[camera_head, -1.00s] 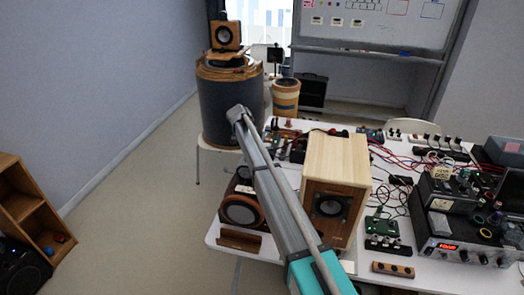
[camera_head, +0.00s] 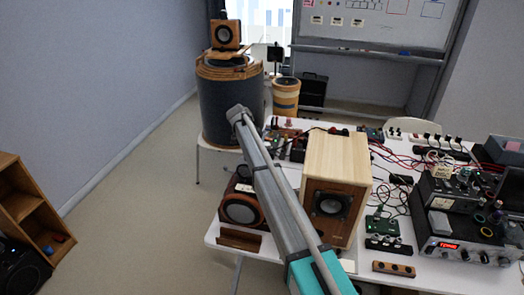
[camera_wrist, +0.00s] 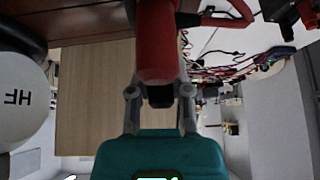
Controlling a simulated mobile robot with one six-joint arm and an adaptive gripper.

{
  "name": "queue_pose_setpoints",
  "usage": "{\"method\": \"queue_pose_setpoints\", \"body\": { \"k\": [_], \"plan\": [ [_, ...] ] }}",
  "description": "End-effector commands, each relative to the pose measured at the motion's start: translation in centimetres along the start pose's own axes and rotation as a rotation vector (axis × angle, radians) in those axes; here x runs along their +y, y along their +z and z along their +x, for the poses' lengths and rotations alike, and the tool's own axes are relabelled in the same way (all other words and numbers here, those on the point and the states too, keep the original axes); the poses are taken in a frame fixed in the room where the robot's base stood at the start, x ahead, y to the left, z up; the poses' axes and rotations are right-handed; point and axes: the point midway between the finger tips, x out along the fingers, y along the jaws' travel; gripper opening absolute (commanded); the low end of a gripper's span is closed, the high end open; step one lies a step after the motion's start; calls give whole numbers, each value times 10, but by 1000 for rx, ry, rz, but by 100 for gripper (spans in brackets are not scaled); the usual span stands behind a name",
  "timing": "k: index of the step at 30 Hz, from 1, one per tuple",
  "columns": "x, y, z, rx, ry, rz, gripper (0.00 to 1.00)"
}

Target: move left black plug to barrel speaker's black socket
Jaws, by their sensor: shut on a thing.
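The barrel speaker (camera_head: 222,118) stands at the back left, a dark grey drum with a wooden top. Its black socket cannot be made out.
A light wooden box speaker (camera_head: 335,160) stands on the white table (camera_head: 215,230), right beside my arm. Cables and electronics crowd the table's right side.

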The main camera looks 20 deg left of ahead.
Motion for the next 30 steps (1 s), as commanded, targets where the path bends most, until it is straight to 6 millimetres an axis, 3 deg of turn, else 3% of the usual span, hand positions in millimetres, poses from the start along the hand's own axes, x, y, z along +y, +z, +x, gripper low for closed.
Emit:
{"method": "queue_pose_setpoints", "body": {
  "k": [26, 27, 30],
  "plan": [
    [0, 6, 10, -1, 0, 0, 0],
    [0, 6, 9, -1, 0, 0, 34],
    [0, 6, 9, -1, 0, 0, 52]
  ]
}}
